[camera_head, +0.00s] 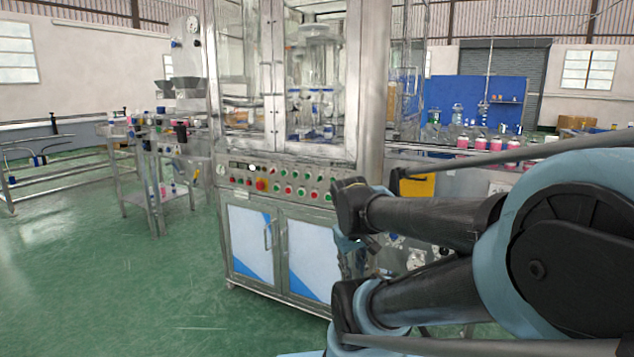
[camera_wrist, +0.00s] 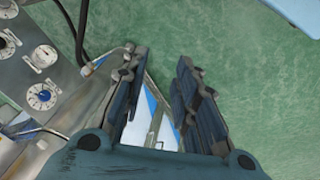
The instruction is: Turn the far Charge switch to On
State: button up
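My gripper (camera_wrist: 160,66) is open and empty in the wrist view, with a clear gap between its two dark fingers. In the wrist view, a grey metal panel at the left bears round dials with pointers: one with a blue centre (camera_wrist: 43,97), one pale (camera_wrist: 44,56) and one at the edge (camera_wrist: 6,43). The dials are apart from the fingers, to their left. I cannot read any labels, so I cannot tell which is the far Charge switch or its setting. In the head view, my arm hides part of the machine's right side.
The machine's front control panel (camera_head: 285,190) carries several red and green buttons above cabinet doors (camera_head: 308,258). A metal cart (camera_head: 150,188) stands to the left. Bottles (camera_head: 480,144) line a conveyor at the right. The green floor (camera_head: 110,275) is open at the front left.

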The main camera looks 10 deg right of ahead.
jog(key=w+d+r+n+t+h, duration=0.1)
jog(key=w+d+r+n+h, duration=0.15)
jog(key=w, duration=0.25)
jog(key=w+d+r+n+t+h, duration=0.1)
jog(key=w+r+n, duration=0.15)
jog(key=w, duration=0.35)
jog(key=n+t+h, duration=0.6)
jog(key=n+t, duration=0.4)
jog(key=n, duration=0.9)
send_near(319, 178)
jog(key=x, duration=0.9)
jog(key=shift+w+a+r+y, duration=0.1)
jog(key=shift+a+r+y, duration=0.05)
jog(key=shift+y, duration=0.1)
jog(key=shift+c, duration=0.6)
grip_shut()
